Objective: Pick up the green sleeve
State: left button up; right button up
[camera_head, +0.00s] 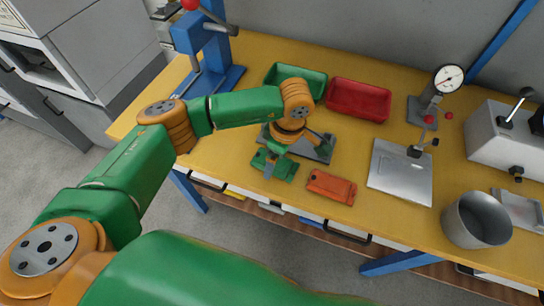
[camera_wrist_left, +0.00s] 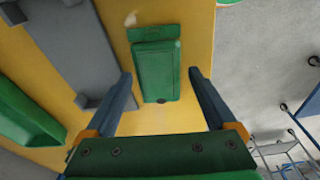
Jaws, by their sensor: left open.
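The green sleeve (camera_head: 285,170) lies flat on the yellow table, near its front edge and in front of a grey fixture. In the left wrist view the sleeve (camera_wrist_left: 156,72) is a green rectangular piece with a raised body and a flat end strip. My left gripper (camera_head: 271,163) points down over the sleeve and partly hides it in the head view. In the left wrist view its two fingers (camera_wrist_left: 160,76) are wide apart, one on each side of the sleeve, with gaps and nothing held. My right gripper is not in view.
An orange sleeve (camera_head: 331,187) lies to the right. The grey fixture (camera_head: 322,152) is just behind. A green tray (camera_head: 296,80) and a red tray (camera_head: 358,98) stand further back. A metal plate (camera_head: 402,175), dial gauge (camera_head: 447,78) and metal cup (camera_head: 477,220) are at right; a blue press (camera_head: 205,50) is at left.

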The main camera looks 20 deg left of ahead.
pick_arm(q)
jog(key=shift+w+a+f, duration=0.1)
jog(key=shift+w+f, duration=0.1)
jog(key=shift+f, duration=0.3)
jog(key=c, duration=1.2)
jog(key=shift+o, duration=0.2)
notch_tip(320, 180, up, 3)
jog(key=shift+r, duration=0.15)
jog(key=s+d+r+b, duration=0.2)
jog(key=s+d+r, duration=0.1)
jog(key=s+r, duration=0.6)
jog(key=s, duration=0.4)
jog(key=shift+s+r, duration=0.4)
jog(key=shift+a, duration=0.1)
